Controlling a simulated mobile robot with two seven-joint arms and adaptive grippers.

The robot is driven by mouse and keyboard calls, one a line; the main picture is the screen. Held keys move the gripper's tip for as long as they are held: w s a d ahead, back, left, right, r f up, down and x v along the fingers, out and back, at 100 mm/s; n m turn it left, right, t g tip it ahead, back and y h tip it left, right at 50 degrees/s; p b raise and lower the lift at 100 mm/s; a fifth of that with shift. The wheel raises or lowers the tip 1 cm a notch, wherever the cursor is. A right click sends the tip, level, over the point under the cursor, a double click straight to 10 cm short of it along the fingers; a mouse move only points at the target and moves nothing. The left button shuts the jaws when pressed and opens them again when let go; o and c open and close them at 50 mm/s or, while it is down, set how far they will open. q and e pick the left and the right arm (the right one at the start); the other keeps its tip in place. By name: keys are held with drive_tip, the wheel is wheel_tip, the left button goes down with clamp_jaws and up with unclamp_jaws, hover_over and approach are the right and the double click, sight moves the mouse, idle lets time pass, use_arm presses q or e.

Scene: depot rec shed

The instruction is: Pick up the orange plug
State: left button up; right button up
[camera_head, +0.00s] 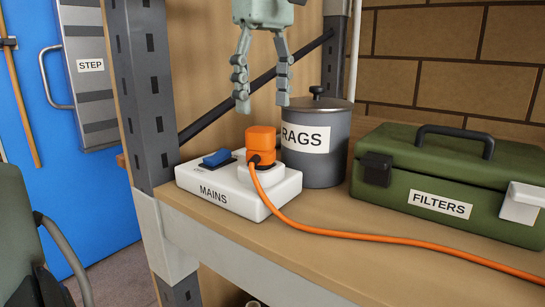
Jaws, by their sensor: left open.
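The orange plug (261,142) sits upright in the white power block (213,193) labelled MAINS, at the left end of the shelf. An orange cable (350,236) runs from the plug across the shelf to the right. A blue switch (217,158) is beside the plug on the block. My left gripper (263,105) hangs above the plug with its fingers pointing down. It is open and empty, with the fingertips a little above the plug's top in the picture. My right gripper is not in view.
A grey can (322,160) labelled RAGS stands close behind the plug. A green toolbox (470,180) labelled FILTERS is to the right. A grey rack post (147,100) rises left of the block. The shelf's front middle is clear except for the cable.

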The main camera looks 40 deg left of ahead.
sight(261, 129)
use_arm(q)
drive_tip(key=f, duration=0.5)
drive_tip(key=shift+s+a+f, duration=0.2)
drive_tip(key=shift+s+f, duration=0.15)
drive_tip(key=shift+f, duration=0.35)
drive_tip(key=shift+w+f, duration=0.1)
drive_tip(key=c, duration=1.2)
drive_tip(key=shift+c, duration=0.2)
drive_tip(key=shift+r, duration=0.4)
drive_tip(key=r, duration=0.3)
drive_tip(key=shift+s+a+r, duration=0.15)
drive_tip(key=shift+s+r, duration=0.1)
drive_tip(key=shift+r, duration=0.15)
drive_tip(key=s+a+r, duration=0.5)
drive_tip(key=s+r, duration=0.1)
drive_tip(key=s, duration=0.3)
drive_tip(key=shift+s+a+r+b, duration=0.25)
drive_tip(key=shift+a+b, duration=0.05)
drive_tip(key=shift+a, duration=0.05)
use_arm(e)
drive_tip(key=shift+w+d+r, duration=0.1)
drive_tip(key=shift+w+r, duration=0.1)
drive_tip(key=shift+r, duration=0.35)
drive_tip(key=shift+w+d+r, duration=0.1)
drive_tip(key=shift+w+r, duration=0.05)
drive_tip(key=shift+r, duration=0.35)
